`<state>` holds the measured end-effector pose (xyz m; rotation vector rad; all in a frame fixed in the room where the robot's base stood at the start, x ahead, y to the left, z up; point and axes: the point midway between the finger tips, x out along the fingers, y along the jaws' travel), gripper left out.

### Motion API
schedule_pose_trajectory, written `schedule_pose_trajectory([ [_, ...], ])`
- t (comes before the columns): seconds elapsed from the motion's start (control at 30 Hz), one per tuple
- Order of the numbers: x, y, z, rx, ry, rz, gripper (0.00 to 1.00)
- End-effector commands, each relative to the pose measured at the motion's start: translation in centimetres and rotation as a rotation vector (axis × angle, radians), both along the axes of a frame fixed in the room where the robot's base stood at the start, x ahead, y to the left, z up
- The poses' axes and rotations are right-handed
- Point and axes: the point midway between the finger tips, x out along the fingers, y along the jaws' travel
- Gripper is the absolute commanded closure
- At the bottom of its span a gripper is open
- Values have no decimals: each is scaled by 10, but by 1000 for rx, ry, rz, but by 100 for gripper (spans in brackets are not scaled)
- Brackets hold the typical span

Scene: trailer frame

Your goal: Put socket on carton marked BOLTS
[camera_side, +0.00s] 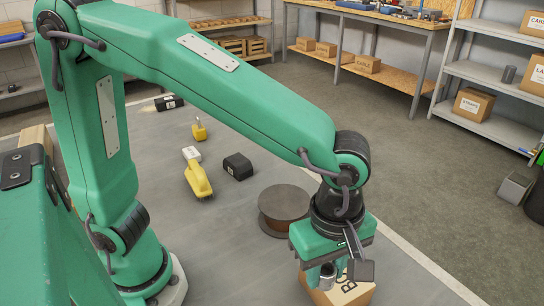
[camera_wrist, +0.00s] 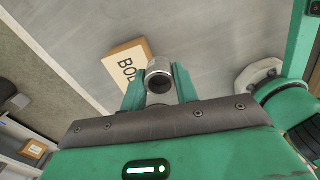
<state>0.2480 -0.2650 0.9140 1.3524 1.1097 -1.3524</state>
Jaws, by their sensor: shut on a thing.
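My gripper (camera_side: 341,272) is shut on the socket (camera_side: 327,277), a short metallic cylinder. In the wrist view, the socket (camera_wrist: 159,77) sits between the two green fingers of my gripper (camera_wrist: 159,86), its dark open end facing the camera. The carton marked BOLTS (camera_side: 348,293) is a tan box with a white label, below my gripper at the bottom edge of the side view. In the wrist view, the carton (camera_wrist: 116,53) shows behind and left of the socket, its label partly hidden. I cannot tell whether the socket touches the carton.
On the grey mat stand a brown spool (camera_side: 284,207), a yellow-handled brush (camera_side: 198,180), a black block (camera_side: 238,166), a white block (camera_side: 191,153) and a yellow padlock (camera_side: 199,131). The spool is close behind my gripper. Shelves with boxes stand beyond the mat.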

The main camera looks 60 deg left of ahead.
Motion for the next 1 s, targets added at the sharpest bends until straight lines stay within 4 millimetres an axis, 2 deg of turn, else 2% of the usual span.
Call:
schedule_pose_trajectory([
  [0.6, 83, 41, -56, 1, 2, 3, 95],
  [0.77, 91, 45, -61, 0, 0, 1, 95],
  [1.0, 92, 45, -63, 0, 0, 0, 95],
])
